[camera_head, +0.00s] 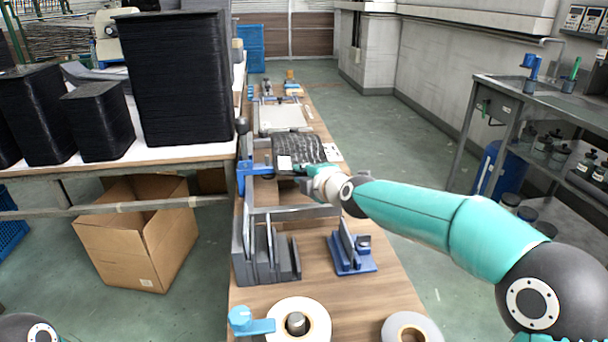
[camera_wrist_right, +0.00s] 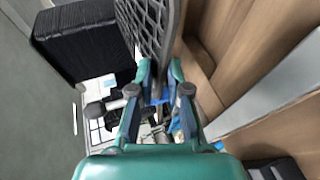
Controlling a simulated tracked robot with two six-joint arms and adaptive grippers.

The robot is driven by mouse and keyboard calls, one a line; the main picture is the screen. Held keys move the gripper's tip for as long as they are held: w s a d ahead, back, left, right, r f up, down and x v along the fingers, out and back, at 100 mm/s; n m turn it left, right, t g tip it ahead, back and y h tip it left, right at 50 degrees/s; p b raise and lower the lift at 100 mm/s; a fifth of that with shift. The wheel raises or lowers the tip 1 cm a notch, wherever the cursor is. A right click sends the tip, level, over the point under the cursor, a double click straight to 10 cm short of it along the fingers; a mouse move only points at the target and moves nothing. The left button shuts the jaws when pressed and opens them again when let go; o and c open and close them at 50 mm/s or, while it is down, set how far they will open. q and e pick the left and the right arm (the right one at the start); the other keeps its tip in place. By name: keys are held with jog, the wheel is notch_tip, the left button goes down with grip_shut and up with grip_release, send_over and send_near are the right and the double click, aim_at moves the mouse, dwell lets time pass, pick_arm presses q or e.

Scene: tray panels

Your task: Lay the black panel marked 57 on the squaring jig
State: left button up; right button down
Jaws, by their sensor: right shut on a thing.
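A black ribbed panel (camera_head: 308,148) is in my right gripper (camera_head: 314,174), over the middle of the bench in the head view. It carries a small white label, too small to read a number on. In the right wrist view the panel (camera_wrist_right: 155,22) has a mesh-like face and stands up between the fingers of my right gripper (camera_wrist_right: 160,78), which is shut on its edge. A grey frame (camera_head: 290,213) with a blue clamp (camera_head: 250,172) lies under and beside the panel; I cannot tell whether it is the squaring jig. My left gripper is out of view.
A grey slotted rack (camera_head: 262,268) and a blue stand (camera_head: 350,252) are nearer on the bench, with tape rolls (camera_head: 313,312) at the front. A pale plate (camera_head: 282,117) lies farther back. Stacks of black trays (camera_head: 180,85) stand on the left table above an open carton (camera_head: 140,238).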

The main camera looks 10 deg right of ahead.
jog(key=shift+s+f, duration=0.1)
jog(key=shift+f, duration=0.8)
jog(key=c, duration=1.5)
grip_release()
jog(key=shift+c, duration=0.2)
jog(key=o, duration=0.5)
jog(key=shift+w, duration=0.3)
jog(key=shift+s+a+r, duration=0.1)
jog(key=shift+r, duration=0.1)
jog(key=shift+s+r, duration=0.15)
jog(key=shift+s, duration=0.1)
jog(key=v, duration=0.7)
jog(key=shift+s+d, duration=0.15)
jog(key=shift+d, duration=0.1)
jog(key=shift+r, duration=0.1)
